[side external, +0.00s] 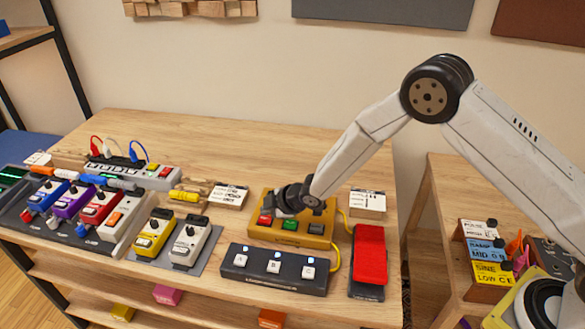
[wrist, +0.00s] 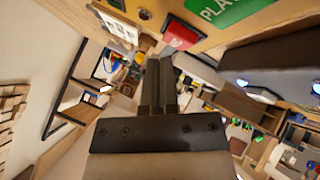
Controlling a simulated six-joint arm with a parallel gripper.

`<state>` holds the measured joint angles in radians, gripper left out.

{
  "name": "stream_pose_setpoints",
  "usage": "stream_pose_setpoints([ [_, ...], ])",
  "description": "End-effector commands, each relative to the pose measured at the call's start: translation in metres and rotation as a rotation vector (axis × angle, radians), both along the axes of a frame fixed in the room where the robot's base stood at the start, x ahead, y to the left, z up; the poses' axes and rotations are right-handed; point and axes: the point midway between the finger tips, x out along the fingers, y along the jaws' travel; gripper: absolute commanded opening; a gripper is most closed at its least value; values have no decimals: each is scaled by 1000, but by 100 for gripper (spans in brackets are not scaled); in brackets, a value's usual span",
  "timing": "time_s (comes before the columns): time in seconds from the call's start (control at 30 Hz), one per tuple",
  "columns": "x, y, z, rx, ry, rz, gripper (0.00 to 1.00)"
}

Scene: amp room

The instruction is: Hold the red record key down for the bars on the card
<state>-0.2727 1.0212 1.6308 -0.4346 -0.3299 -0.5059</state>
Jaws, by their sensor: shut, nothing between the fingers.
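A yellow pedal box (side external: 262,234) on the table carries a red key (side external: 265,219), a green key (side external: 290,225) and a dark key (side external: 316,229). My gripper (side external: 279,209) is shut and empty, low over the left part of this box. In the wrist view my closed fingertips (wrist: 158,62) are close to the red key (wrist: 180,38), and the green key marked PLAY (wrist: 222,8) is farther right. I cannot tell whether the fingertips touch the red key. White cards with writing stand behind the box, one at left (side external: 230,195) and one at right (side external: 367,202); their text is unreadable.
A dark switch box (side external: 275,270) with lettered white keys lies in front, and a red pedal (side external: 370,258) at right. A yellow cable (side external: 337,258) runs between. Several pedals (side external: 100,208) and a mixer (side external: 135,172) fill the left. The table's back is clear.

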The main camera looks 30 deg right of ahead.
Motion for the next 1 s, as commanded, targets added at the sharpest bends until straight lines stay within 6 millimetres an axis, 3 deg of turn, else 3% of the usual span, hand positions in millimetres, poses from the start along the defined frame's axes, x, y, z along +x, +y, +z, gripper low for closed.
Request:
stream_pose_setpoints([
  [1.0, 0, 0, -10, 0, 0, 0, 0],
])
